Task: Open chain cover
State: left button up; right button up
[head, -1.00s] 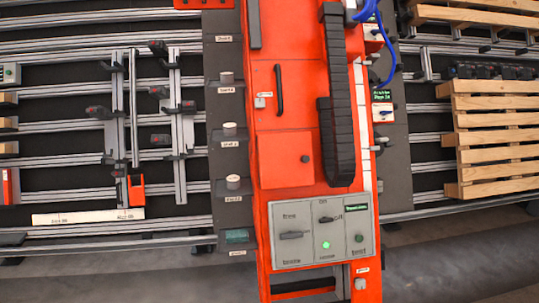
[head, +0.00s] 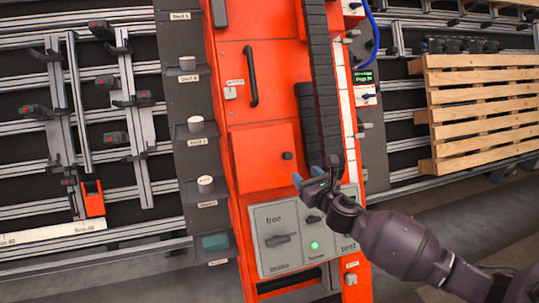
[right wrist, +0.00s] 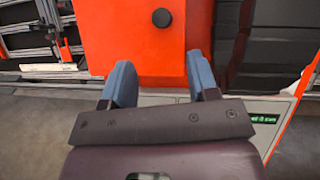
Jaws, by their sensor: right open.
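A small square orange cover (head: 262,158) with a round black knob (head: 288,155) sits on the front of the orange gantry column. It looks closed. The cover (right wrist: 125,45) and knob (right wrist: 161,17) also show in the right wrist view, with the knob beyond and between the fingers. My right gripper (head: 315,178) is open and empty, just below and right of the knob, apart from it. Its blue fingers (right wrist: 160,80) show spread in the right wrist view. No label on the cover is readable. My left gripper is not in view.
Above the cover is an orange door (head: 270,85) with a black bar handle (head: 251,76). A black cable chain (head: 322,90) runs down the column on the right. A grey switch panel (head: 285,240) with a green light is below. Wooden pallets (head: 480,110) stand at right.

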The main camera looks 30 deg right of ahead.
aim_at(289, 157)
jog(key=shift+n, duration=0.8)
jog(key=w, duration=0.3)
jog(key=w+d+b, duration=0.1)
jog(key=w, duration=0.6)
jog(key=shift+w+d+r+b, duration=0.1)
jog(key=shift+d+b, duration=0.1)
jog(key=shift+b, duration=0.1)
jog(key=shift+c, duration=0.3)
grip_shut()
